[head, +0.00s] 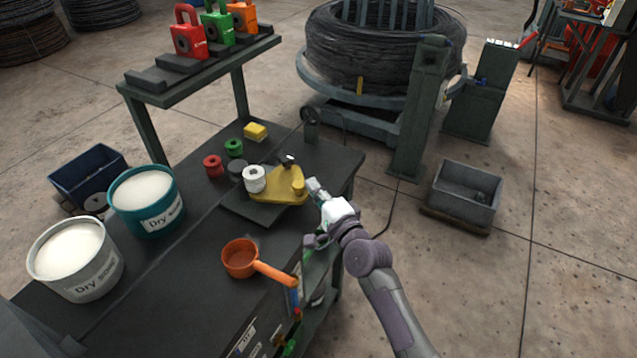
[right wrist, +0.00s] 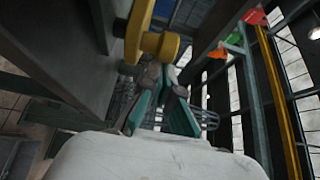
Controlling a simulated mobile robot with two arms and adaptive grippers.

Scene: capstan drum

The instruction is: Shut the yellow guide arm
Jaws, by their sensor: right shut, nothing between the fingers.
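The yellow guide arm (head: 272,196) lies flat on a dark plate (head: 238,205) on the workbench, with an upright yellow knob (head: 298,184) at its right end. A white roller (head: 254,179) stands at its left end. My right gripper (head: 311,184) is shut and empty, just right of the knob; I cannot tell whether it touches it. In the right wrist view the yellow arm's end (right wrist: 150,38) shows above the gripper's teal fingers (right wrist: 166,95). My left gripper is not in view.
An orange ladle (head: 240,259) lies on the bench in front. Two Dry buckets, teal (head: 146,200) and white (head: 76,260), stand at the left. Red (head: 213,166) and green (head: 234,148) spools and a yellow block (head: 255,131) sit behind. A wire coil (head: 380,55) stands beyond the bench.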

